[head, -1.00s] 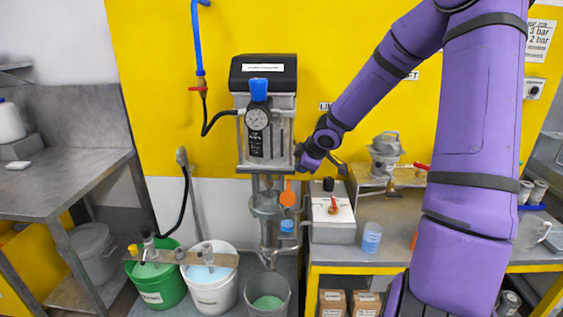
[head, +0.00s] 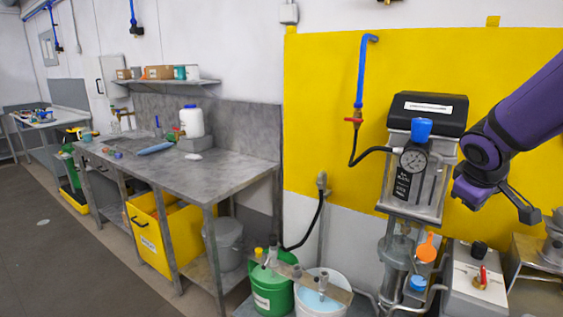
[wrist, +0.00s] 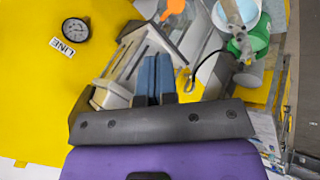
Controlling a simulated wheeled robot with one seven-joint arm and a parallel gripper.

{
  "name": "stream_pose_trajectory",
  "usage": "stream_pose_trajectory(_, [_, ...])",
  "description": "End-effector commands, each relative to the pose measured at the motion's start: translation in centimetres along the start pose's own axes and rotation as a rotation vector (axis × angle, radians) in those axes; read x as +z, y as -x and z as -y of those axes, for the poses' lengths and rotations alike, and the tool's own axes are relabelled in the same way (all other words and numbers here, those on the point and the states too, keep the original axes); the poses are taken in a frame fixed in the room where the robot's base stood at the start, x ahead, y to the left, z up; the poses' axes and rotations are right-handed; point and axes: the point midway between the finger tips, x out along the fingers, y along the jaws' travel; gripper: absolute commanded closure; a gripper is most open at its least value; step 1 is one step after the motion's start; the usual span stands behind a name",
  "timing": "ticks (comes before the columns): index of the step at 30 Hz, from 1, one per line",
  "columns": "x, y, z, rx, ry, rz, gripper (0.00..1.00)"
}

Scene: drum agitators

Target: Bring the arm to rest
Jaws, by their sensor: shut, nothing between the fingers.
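My arm enters the head view from the right edge, and its purple wrist (head: 484,155) is in front of the right side of a pump unit (head: 415,165). I cannot tell whether they touch. The fingers of my gripper are not clear in the head view. In the wrist view the two blue fingers of my gripper (wrist: 156,66) are shut together and empty. Beyond them are pale grey machine parts and the yellow wall panel.
A green bucket (head: 272,293) and a white bucket (head: 318,303) stand below. A steel table (head: 200,170) is at the left. Grey floor (head: 55,235) is open at far left.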

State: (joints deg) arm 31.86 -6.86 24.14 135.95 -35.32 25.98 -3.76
Motion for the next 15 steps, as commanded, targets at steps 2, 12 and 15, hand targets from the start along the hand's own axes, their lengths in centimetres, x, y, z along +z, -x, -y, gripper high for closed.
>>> stream_pose_trajectory(2, [0.7,2.7,0.7,0.012,-0.054,0.002,1.0])
stream_pose_trajectory(12, [5.5,12.1,5.0,-0.072,-0.317,-0.023,1.0])
stream_pose_trajectory(15, [7.2,14.4,6.6,-0.135,-0.387,-0.043,1.0])
